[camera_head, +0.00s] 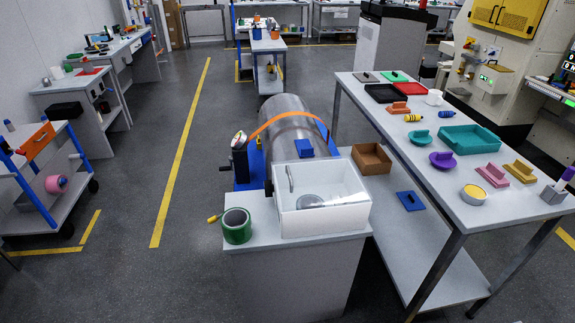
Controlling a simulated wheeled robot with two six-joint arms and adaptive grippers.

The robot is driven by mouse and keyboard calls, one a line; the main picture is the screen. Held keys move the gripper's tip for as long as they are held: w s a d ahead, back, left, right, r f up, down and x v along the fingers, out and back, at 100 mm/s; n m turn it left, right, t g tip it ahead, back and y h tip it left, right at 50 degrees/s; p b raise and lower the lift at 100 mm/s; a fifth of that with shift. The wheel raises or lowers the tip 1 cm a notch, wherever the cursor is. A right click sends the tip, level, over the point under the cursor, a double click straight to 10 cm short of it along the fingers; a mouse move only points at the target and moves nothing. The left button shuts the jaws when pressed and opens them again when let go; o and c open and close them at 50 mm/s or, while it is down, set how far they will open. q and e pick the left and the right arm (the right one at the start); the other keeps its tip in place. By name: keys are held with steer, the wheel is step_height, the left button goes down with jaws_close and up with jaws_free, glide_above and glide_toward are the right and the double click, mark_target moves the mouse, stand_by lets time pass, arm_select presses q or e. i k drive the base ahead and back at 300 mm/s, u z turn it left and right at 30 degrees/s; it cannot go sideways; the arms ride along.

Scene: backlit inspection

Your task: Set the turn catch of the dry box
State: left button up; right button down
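A white box with a clear panel (348,218), which looks like the dry box, stands on a small light cabinet in the middle of the head view. A round grey thing (310,201) shows in or behind its clear part. A thin grey bent bar (290,179) stands at its back left; I cannot tell whether this is the turn catch. No catch or its setting can be made out clearly. Neither of my grippers is in view.
A green tape roll (237,226) and a yellow-handled tool (215,218) are left of the box on the cabinet (285,243). A large metal cylinder with an orange strap (277,118) lies behind. A long table (448,204) with coloured parts stands right.

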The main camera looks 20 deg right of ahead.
mark_target(268, 187)
steer(key=u, duration=0.05)
steer(key=k, duration=0.5)
steer(key=u, duration=1)
steer(key=i, duration=1.05)
steer(key=z, duration=1.75)
